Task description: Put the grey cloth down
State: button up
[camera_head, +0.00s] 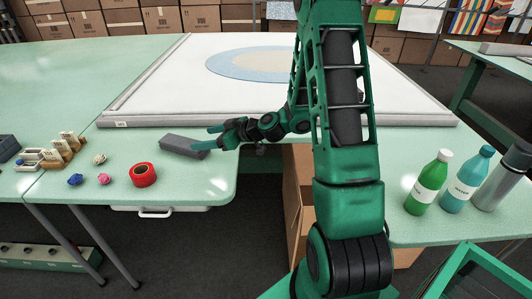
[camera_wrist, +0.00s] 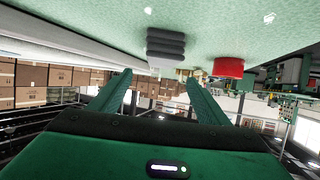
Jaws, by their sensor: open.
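The grey cloth (camera_head: 181,145) is a folded, flat block lying on the green table, in front of the white framed panel. In the wrist view, which looks upside down, the layered grey cloth (camera_wrist: 166,46) rests on the table just beyond my fingertips. My gripper (camera_head: 212,137) is at the cloth's right end, low over the table. In the wrist view my gripper (camera_wrist: 158,80) has its two green fingers spread wide with nothing between them. The cloth appears apart from the fingers, but the exact gap is hard to tell.
The white panel (camera_head: 190,75) lies behind. Bottles (camera_head: 427,183) stand at the right. An open cardboard box (camera_head: 297,200) is below the table gap.

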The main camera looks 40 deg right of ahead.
jog(key=s+g, duration=0.1)
jog(key=s, duration=0.1)
jog(key=s+g+h, duration=0.1)
jog(key=s, duration=0.2)
jog(key=s+g, duration=0.1)
jog(key=s, duration=0.2)
jog(key=shift+d+r+g+h, duration=0.25)
jog(key=shift+d+g+h, duration=0.05)
jog(key=shift+g, duration=0.1)
jog(key=s+d+r+m+g+h, duration=0.1)
jog(key=s+d+r+m+g, duration=0.1)
jog(key=s, duration=0.9)
jog(key=s+d+r+m+g+h, duration=0.2)
jog(key=s+m, duration=0.4)
jog(key=s, duration=0.5)
jog(key=s+d+r+m+g+h, duration=0.2)
jog(key=s+d+r+m+g, duration=0.1)
jog(key=s, duration=0.8)
jog(key=d+r+m, duration=0.1)
jog(key=d, duration=0.1)
jog(key=shift+s+d+m+g, duration=0.25)
jog(key=shift+d+m+g, duration=0.1)
jog(key=shift+m+g, duration=0.05)
jog(key=shift+r, duration=0.1)
